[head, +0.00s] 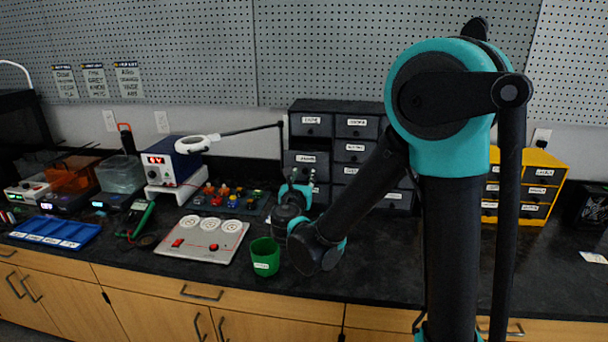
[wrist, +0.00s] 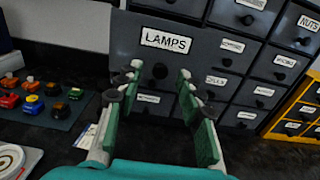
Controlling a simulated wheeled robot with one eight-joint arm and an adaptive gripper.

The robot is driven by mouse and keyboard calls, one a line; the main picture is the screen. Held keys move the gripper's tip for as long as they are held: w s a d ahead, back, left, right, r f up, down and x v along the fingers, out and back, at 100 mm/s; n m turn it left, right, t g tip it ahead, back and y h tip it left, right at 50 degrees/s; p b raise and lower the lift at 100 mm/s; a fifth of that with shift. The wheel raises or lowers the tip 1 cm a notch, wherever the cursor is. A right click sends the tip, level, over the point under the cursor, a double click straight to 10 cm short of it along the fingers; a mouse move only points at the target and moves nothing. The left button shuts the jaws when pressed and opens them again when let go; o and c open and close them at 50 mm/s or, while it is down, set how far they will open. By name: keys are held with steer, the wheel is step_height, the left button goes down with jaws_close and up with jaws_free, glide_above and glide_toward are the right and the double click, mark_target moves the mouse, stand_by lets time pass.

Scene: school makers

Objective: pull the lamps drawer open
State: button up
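The lamps drawer (wrist: 135,45) is a dark grey drawer front with a white "LAMPS" label and a round black knob (wrist: 160,71). It looks larger than its neighbours and appears to stand out from the cabinet front. In the head view the drawer (head: 300,168) is in the left column, partly behind my gripper (head: 296,186). In the wrist view my gripper (wrist: 158,82) is open, with its green-backed fingers on either side of the knob. A gap shows between the knob and each finger, and nothing is held.
The dark drawer cabinet (head: 352,108) has several other labelled drawers. A yellow cabinet (head: 562,170) stands to the right. On the black worktop are a green cup (head: 265,258), a grey socket panel (head: 192,254) and a magnifier lamp (head: 197,143) whose arm reaches towards the cabinet.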

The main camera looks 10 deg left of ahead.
steer(key=s, duration=1)
steer(key=shift+a, duration=0.15)
